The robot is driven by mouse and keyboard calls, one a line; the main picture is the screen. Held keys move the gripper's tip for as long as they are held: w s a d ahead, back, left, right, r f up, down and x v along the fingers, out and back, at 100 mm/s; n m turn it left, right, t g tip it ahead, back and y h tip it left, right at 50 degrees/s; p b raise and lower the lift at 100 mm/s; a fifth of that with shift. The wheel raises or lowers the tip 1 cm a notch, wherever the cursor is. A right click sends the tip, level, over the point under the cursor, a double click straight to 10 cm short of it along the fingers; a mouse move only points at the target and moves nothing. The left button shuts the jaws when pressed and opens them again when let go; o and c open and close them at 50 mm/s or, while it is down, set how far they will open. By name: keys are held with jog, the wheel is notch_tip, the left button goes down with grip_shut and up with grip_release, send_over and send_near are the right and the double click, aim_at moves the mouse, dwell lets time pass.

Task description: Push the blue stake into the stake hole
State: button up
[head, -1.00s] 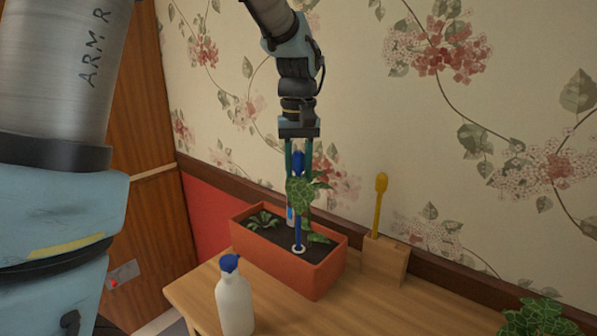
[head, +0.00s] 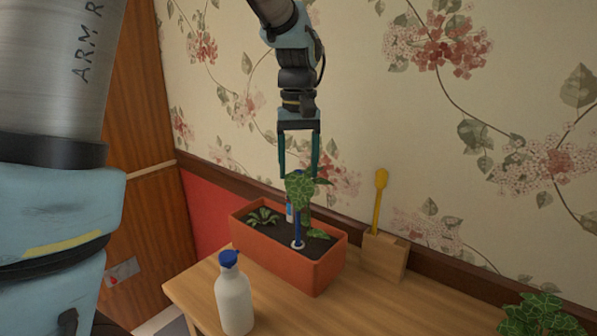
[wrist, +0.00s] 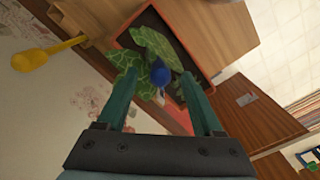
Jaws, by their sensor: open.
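The blue stake (head: 297,229) stands upright in the orange planter, its lower end in a pale ring, the stake hole (head: 298,244), in the soil. Green leaves hide part of its shaft. In the wrist view its round blue top (wrist: 161,74) shows between and beyond my fingers. My gripper (head: 299,175) is open and empty, pointing down over the planter, with its fingertips spread on either side above the leaves. How deep the stake sits in the hole is hard to tell.
The orange planter (head: 290,268) stands on a wooden table (head: 385,312) against the wall. A white bottle with a blue cap (head: 234,297) stands in front. A wooden block (head: 384,258) with a yellow tool (head: 379,206) is to the right. A leafy plant (head: 541,316) is at lower right.

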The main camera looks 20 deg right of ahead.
notch_tip(320, 180, up, 10)
jog(key=b, duration=0.1)
jog(key=shift+f+b, duration=0.2)
jog(key=shift+b, duration=0.15)
jog(key=w+a+f, duration=0.3)
jog(key=a+f, duration=0.4)
jog(key=a, duration=0.2)
jog(key=s+a+f+n, duration=0.1)
jog(key=s+a+f, duration=0.2)
jog(key=a+f, duration=0.4)
jog(key=s+a+f+n+t, duration=0.1)
jog(key=s+a+f, duration=0.2)
jog(key=a+f, duration=0.4)
jog(key=a, duration=0.7)
jog(key=shift+s+f+t, duration=0.15)
jog(key=shift+s+t, duration=0.15)
jog(key=shift+s, duration=0.1)
